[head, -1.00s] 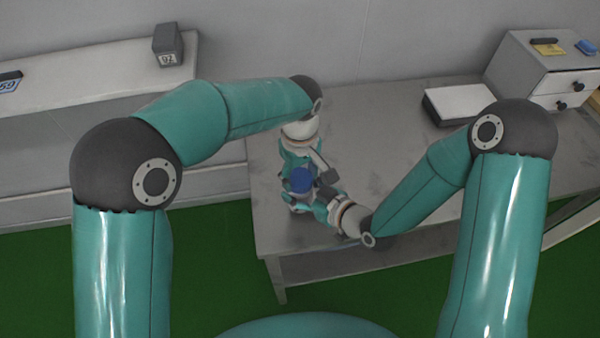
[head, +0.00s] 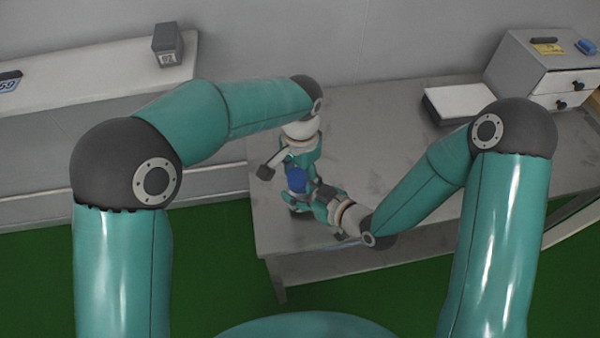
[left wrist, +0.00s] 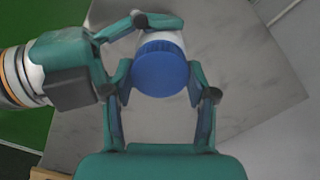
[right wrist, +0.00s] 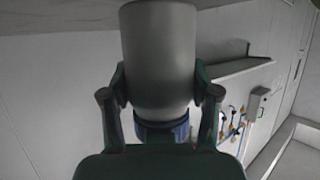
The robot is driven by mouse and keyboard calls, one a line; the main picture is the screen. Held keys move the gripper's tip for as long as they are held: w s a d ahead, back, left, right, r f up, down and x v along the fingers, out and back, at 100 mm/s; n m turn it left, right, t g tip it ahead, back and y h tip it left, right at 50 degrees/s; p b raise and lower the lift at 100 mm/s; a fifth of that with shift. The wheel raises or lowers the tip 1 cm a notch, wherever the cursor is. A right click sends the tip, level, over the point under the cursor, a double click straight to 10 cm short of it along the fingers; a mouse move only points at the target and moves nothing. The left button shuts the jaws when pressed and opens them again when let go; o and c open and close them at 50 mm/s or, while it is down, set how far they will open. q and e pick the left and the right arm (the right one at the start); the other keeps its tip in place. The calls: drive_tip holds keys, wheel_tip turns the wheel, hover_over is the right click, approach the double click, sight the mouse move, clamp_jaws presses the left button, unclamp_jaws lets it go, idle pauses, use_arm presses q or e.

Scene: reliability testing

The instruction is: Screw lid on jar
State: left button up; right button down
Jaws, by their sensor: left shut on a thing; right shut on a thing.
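A blue ribbed lid (left wrist: 162,72) sits on the mouth of a pale jar (left wrist: 168,40) in the left wrist view. My left gripper (left wrist: 160,80) is shut on the lid, one finger on each side. My right gripper (right wrist: 161,82) is shut around the jar body (right wrist: 158,50). The lid's blue rim (right wrist: 160,131) shows at the jar's end in the right wrist view. In the head view the lid (head: 297,180) is near the table's left edge, and the jar is mostly hidden by the grippers. I cannot tell how tight the lid is.
The grey table (head: 380,140) is bare around the middle. A flat white-topped box (head: 462,102) and a drawer unit (head: 545,70) stand at its back right. A shelf (head: 90,80) along the left wall carries a small dark block (head: 167,42).

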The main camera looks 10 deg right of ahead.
use_arm(q)
drive_tip(key=m, duration=0.3)
drive_tip(key=o, duration=1.3)
drive_tip(key=shift+r, duration=2.25)
drive_tip(key=shift+c, duration=0.4)
